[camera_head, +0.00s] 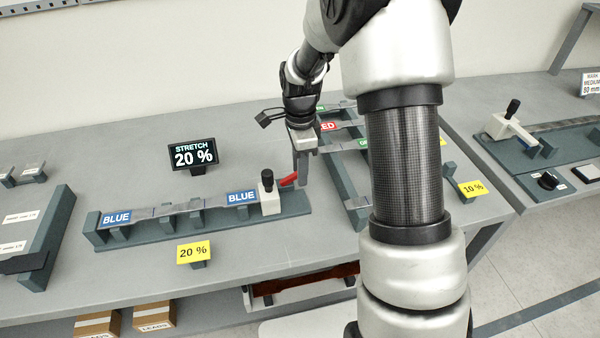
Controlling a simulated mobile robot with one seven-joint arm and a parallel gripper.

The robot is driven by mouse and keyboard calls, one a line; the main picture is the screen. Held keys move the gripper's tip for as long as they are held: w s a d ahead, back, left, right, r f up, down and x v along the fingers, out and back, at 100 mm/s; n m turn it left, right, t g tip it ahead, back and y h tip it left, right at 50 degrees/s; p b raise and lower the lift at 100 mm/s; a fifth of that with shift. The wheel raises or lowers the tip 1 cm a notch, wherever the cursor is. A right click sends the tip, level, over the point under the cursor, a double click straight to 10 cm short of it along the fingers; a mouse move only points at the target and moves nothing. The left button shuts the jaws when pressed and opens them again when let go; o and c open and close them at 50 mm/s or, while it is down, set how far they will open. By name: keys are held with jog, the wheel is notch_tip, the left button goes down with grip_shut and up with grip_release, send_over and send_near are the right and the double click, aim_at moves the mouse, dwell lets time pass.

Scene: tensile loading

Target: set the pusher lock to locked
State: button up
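The pusher is a pale block (271,202) with a black knob (267,180), at the right end of the blue-labelled rig. A red lever (288,180), which looks like the pusher lock, sticks out to the right of the block and tilts slightly up to the right. My gripper (303,172) points down just right of the red lever, very near its tip. I cannot tell whether they touch. The fingers overlap in this view, so the gap between them is not clear.
The rig base (150,233) carries a grey strip between two BLUE labels. A display (193,155) reads STRETCH 20 %, and a yellow 20 % card (193,252) stands in front. Another rack (352,205) with RED and green labels is behind my arm.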

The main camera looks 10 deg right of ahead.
jog(key=shift+f, duration=0.6)
grip_shut()
